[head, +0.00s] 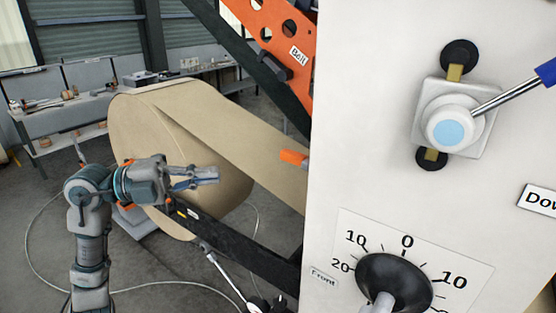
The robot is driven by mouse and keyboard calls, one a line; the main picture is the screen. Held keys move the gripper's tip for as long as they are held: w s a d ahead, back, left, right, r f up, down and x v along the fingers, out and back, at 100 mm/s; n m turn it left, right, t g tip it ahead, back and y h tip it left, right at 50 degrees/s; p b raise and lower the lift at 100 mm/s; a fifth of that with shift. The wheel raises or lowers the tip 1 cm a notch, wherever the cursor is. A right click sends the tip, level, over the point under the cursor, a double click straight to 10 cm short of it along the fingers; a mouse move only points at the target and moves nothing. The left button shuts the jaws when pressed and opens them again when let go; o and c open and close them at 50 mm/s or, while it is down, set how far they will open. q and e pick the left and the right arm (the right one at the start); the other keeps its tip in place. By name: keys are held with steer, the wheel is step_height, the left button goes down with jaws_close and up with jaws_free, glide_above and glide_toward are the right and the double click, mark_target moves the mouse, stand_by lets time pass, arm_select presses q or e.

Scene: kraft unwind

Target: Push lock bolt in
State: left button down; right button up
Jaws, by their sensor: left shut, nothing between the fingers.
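A sign reading "Bolt" (299,55) is on the orange perforated arm (275,25) at the top middle. A small dark block, which looks like the lock bolt (277,69), sticks out just below and left of that sign. How far it sits in cannot be told. My left gripper (214,174) is shut and empty, pointing right. In the picture it is in front of the kraft paper roll (140,135), below and left of the bolt and apart from it. My right gripper is not in view.
A white panel (375,130) fills the right side, with a lever switch (450,125) and a black dial knob (395,283). An orange tip (293,157) juts from its left edge. A dark lower arm (225,235) runs below my gripper. Workbenches (60,135) stand behind.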

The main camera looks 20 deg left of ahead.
arm_select(q)
steer(key=shift+s+r+y, duration=0.3)
steer(key=shift+s, duration=0.35)
steer(key=shift+d, duration=0.1)
steer(key=p, duration=0.2)
glide_toward(294, 161)
steer(key=d, duration=0.5)
steer(key=shift+w+d+p, duration=0.3)
steer(key=shift+w+p, duration=0.3)
steer(key=shift+w, duration=0.05)
steer(key=shift+w+d+f, duration=0.1)
steer(key=shift+w+d, duration=0.1)
steer(key=shift+w, duration=0.4)
steer(key=shift+a, duration=0.15)
